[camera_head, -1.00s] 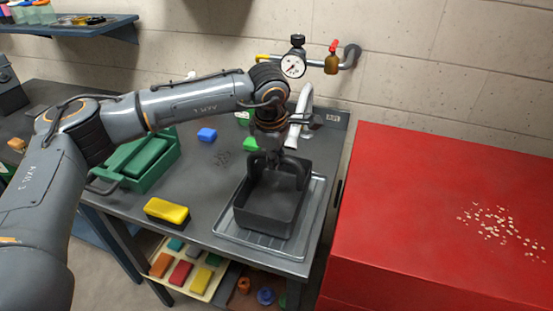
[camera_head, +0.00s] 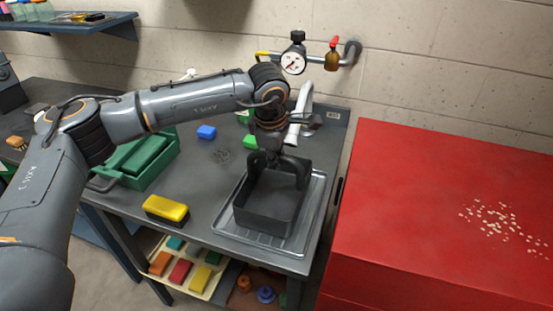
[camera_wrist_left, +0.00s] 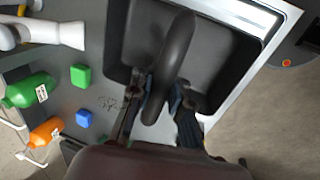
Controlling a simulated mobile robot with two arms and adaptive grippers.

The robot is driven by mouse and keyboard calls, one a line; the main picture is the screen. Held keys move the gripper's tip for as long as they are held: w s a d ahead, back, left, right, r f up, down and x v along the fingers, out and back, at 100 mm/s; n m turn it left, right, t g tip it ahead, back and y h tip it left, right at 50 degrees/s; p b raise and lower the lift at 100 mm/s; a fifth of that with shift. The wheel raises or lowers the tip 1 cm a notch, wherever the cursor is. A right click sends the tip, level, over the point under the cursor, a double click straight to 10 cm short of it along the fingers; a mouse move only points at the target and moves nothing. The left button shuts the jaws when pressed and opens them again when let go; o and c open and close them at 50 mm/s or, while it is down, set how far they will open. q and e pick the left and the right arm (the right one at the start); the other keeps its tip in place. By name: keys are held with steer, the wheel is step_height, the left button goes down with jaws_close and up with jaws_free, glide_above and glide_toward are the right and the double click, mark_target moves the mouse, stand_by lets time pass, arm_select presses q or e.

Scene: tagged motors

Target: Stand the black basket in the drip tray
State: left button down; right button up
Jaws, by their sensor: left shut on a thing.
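The black basket (camera_head: 268,207) stands upright over the metal drip tray (camera_head: 238,236) on the grey bench; the tray's ribbed rim shows around it. In the head view I cannot tell whether the basket's base touches the tray. My left gripper (camera_head: 278,166) is at the basket's back side, shut on its handle. In the left wrist view the fingers (camera_wrist_left: 160,100) close around the dark curved handle (camera_wrist_left: 174,60), and the basket (camera_wrist_left: 138,40) and the pale tray edge (camera_wrist_left: 282,22) show beyond. My right gripper is not in view.
A yellow-topped black sponge (camera_head: 166,209) lies left of the tray. A green toolbox (camera_head: 150,160) sits farther left. A blue block (camera_head: 206,132) and a green block (camera_head: 250,142) lie behind. A tap (camera_head: 300,115) rises behind the basket. A red cabinet (camera_head: 430,210) stands right.

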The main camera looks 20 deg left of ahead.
arm_select(q)
steer(key=c, duration=1.2)
jaws_free()
steer(key=shift+o, duration=0.2)
